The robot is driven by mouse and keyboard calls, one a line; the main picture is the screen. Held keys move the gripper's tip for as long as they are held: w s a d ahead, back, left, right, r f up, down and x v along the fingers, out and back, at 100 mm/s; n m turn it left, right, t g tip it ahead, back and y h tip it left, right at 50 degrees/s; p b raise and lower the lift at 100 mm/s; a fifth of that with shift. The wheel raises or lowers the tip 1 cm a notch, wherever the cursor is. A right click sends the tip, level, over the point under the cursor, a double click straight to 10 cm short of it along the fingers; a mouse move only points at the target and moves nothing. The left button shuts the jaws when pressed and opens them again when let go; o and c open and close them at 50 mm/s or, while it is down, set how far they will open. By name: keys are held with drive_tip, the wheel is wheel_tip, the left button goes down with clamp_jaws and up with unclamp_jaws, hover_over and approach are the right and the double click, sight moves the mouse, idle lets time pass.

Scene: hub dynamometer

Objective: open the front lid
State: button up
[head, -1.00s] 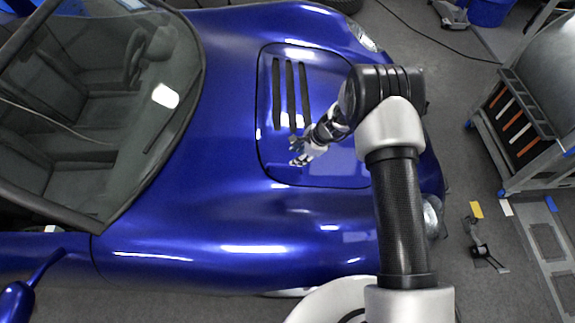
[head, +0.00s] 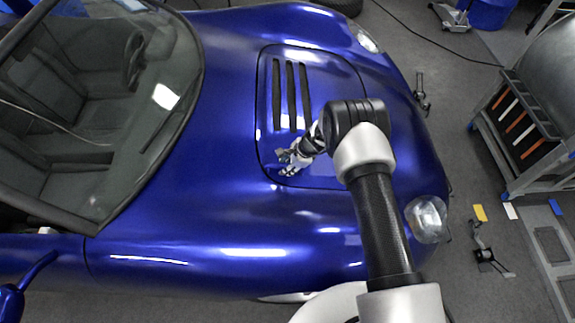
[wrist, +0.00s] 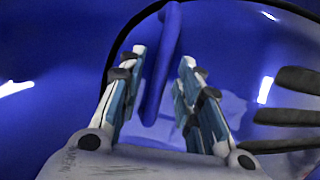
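The front lid (head: 335,80) is a blue panel with dark slots, set in the nose of a blue car. It lies flush inside its dark seam and looks shut. My gripper (head: 283,160) is at the lid's lower left corner in the head view. In the wrist view my gripper (wrist: 163,58) is open, with its two fingers apart. A slim blue bar (wrist: 158,85), like a handle, runs between the fingers, with a visible gap on the right side. Contact on the left is hard to tell. The lid's curved seam passes behind the left finger.
The windshield (head: 100,110) and cabin are at the left. A headlight (head: 427,218) is right of my arm. A grey cart with tools (head: 515,120) stands at the right, with small items on the floor.

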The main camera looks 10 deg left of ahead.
clamp_jaws()
idle(0.4)
drive_tip(key=shift+r, duration=0.1)
